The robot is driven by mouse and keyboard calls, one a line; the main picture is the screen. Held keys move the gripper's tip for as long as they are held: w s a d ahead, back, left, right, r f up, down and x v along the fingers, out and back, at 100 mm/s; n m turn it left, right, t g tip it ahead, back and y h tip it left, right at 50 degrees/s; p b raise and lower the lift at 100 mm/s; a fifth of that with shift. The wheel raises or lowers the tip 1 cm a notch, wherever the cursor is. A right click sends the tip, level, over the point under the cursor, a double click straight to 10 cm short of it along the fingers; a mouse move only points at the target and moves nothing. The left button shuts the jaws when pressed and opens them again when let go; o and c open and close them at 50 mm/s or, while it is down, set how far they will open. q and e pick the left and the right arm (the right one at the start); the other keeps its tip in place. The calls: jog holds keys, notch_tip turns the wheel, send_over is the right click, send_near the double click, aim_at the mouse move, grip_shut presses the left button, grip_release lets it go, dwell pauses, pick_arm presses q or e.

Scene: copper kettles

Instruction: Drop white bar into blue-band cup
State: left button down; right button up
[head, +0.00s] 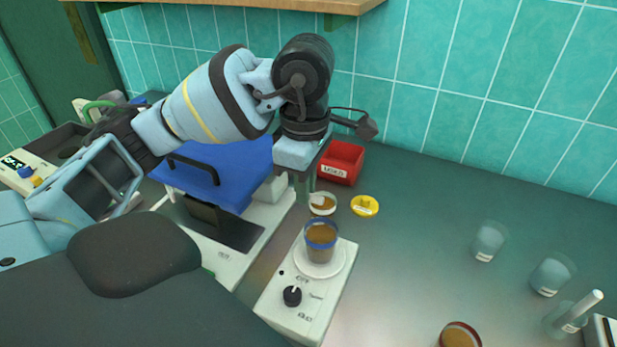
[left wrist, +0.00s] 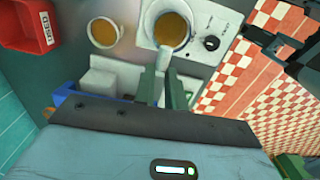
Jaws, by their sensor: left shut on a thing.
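My left gripper (head: 304,198) points down just behind the blue-band cup. Its two fingers show in the left wrist view (left wrist: 163,82), shut on a small white bar (left wrist: 163,58) whose end sticks out past the fingertips. The blue-band cup (head: 321,242) holds brown liquid and stands on the round white plate of a stirrer (head: 305,318). In the left wrist view the cup (left wrist: 172,27) lies just beyond the bar's tip; I cannot tell the bar's height over it. My right gripper is not in view.
A white-rimmed cup of brown liquid (head: 322,207) stands close behind. A red bin (head: 341,162) and a yellow dish (head: 365,205) are near it. A blue-topped device (head: 225,170) is at left. Clear glasses (head: 488,241) stand at right. The middle counter is clear.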

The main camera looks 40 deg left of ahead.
pick_arm(q)
jog(key=c, duration=1.6)
grip_release()
jog(key=shift+r, duration=0.1)
jog(key=shift+o, duration=1.1)
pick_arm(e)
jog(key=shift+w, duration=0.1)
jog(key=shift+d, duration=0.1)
pick_arm(q)
notch_tip(320, 180, up, 8)
jog(key=shift+f+p, duration=0.1)
jog(key=shift+p, duration=0.75)
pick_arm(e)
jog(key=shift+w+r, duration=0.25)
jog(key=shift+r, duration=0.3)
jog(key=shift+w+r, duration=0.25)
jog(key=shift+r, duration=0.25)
